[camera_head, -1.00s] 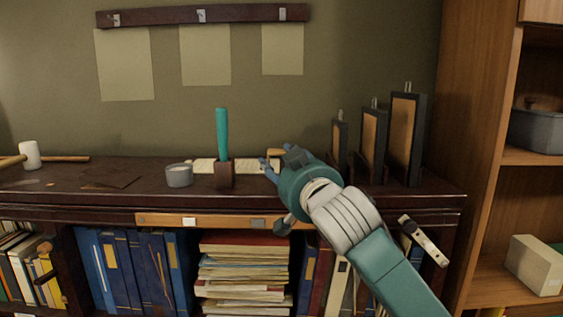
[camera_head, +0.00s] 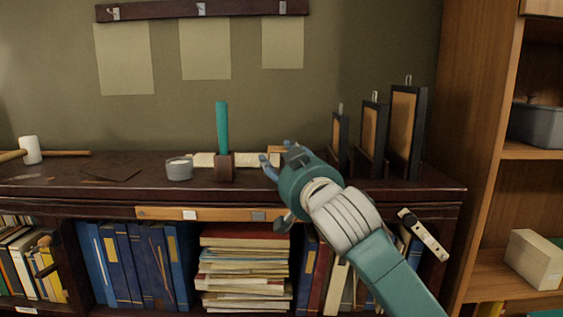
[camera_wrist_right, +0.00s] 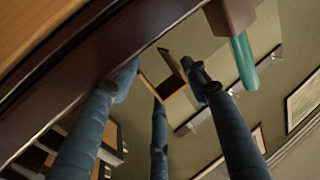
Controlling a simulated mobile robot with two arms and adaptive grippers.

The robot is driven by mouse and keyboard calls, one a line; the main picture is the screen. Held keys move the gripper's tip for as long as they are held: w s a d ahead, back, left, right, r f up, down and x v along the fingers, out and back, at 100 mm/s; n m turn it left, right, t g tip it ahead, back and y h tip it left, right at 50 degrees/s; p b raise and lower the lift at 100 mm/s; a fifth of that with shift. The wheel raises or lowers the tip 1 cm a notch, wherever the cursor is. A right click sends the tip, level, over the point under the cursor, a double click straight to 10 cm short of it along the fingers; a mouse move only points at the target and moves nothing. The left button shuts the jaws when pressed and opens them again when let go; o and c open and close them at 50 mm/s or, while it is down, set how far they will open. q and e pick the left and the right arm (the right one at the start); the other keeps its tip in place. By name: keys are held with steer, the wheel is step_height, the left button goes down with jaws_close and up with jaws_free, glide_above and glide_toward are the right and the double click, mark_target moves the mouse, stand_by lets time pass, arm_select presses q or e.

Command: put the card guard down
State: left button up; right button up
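A small tan-and-brown wooden piece, which I take for the card guard (camera_head: 276,150), shows at the fingertips of my right gripper (camera_head: 270,160) over the bench top. In the right wrist view the wooden piece (camera_wrist_right: 174,68) spans the gap between the blue fingers of the gripper (camera_wrist_right: 160,80). They look shut on it, with a finger at either side. It shows against the wall there; its underside and any contact with the bench are hidden. My left gripper is in neither view.
A teal stick (camera_head: 222,127) stands in a brown block (camera_head: 224,168) left of the gripper, beside a grey cup (camera_head: 179,169). Dark framed panels (camera_head: 403,130) stand close on the right. A white-headed mallet (camera_head: 31,150) lies far left.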

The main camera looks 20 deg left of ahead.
steer(key=shift+f, duration=0.4)
steer(key=shift+w+r, duration=0.1)
steer(key=shift+r, duration=0.2)
steer(key=b+v, duration=0.4)
steer(key=v, duration=0.8)
steer(key=shift+r, duration=0.5)
steer(key=shift+d, duration=0.1)
